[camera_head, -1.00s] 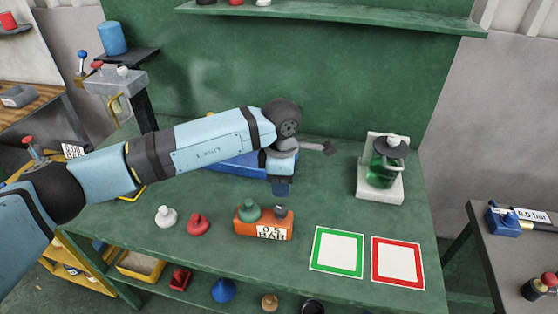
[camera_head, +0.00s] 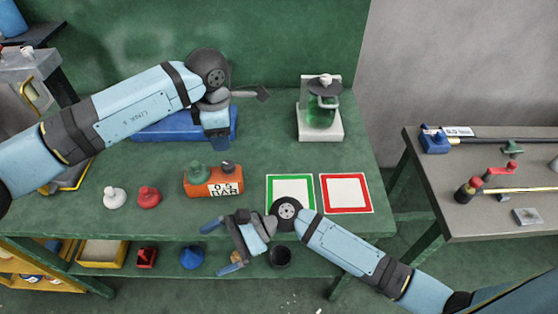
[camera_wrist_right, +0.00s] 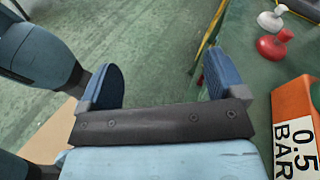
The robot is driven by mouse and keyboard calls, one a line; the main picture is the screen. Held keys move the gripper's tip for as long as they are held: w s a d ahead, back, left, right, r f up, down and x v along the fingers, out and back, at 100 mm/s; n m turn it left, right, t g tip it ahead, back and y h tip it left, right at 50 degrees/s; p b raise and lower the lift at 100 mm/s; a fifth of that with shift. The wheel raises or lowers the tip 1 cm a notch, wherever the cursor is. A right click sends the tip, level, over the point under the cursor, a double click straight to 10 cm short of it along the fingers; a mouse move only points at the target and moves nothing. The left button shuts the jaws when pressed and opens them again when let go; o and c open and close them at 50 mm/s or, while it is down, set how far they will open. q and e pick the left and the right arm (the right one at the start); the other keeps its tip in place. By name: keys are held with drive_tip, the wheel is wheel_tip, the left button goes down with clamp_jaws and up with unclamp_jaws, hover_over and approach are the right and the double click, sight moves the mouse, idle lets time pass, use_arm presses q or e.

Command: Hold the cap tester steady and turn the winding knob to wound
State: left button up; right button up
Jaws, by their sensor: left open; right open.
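The orange cap tester (camera_head: 213,182), labelled 0.5 BAR, sits upright near the table's front edge. It has a green knob (camera_head: 199,172) on its left and a small dark knob (camera_head: 228,167) on its right; I cannot read the knob's setting. In the right wrist view, part of the tester (camera_wrist_right: 293,115) shows at the right edge. My left gripper (camera_head: 215,133) is open, pointing down above and behind the tester, apart from it. My right gripper (camera_head: 220,247) is open and empty, in front of the tester past the table edge; its spread fingers (camera_wrist_right: 160,88) show in its wrist view.
A white cap (camera_head: 114,198) and a red cap (camera_head: 149,197) stand left of the tester. Green-framed (camera_head: 290,178) and red-framed (camera_head: 346,210) squares lie to its right. A blue case (camera_head: 160,126) lies behind my left gripper.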

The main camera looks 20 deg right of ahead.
sight(232, 179)
drive_tip(key=w+d+m, duration=0.1)
drive_tip(key=w+d, duration=0.1)
drive_tip(key=w+d+m+t, duration=0.1)
drive_tip(key=w+d, duration=0.2)
drive_tip(key=w+d+m, duration=0.1)
drive_tip(key=w+d, duration=0.2)
drive_tip(key=shift+d+r+h, duration=0.1)
drive_tip(key=shift+r+h, duration=0.15)
drive_tip(key=shift+h, duration=0.15)
drive_tip(key=w+d+m+t, duration=0.1)
drive_tip(key=w+d, duration=0.1)
drive_tip(key=d, duration=0.1)
drive_tip(key=w+d+r+m+t+h, duration=0.1)
drive_tip(key=w+d, duration=0.2)
drive_tip(key=d, duration=0.1)
drive_tip(key=w+d+m+t, duration=0.1)
drive_tip(key=w+d, duration=0.2)
drive_tip(key=shift+w+d+r+m+h, duration=0.15)
drive_tip(key=shift+d+r+m+h, duration=0.15)
drive_tip(key=shift+d+m, duration=0.1)
drive_tip(key=shift+w, duration=0.15)
drive_tip(key=x, duration=1.3)
drive_tip(key=shift+w+a+f, duration=0.1)
drive_tip(key=shift+w+f, duration=0.05)
drive_tip(key=shift+f, duration=0.1)
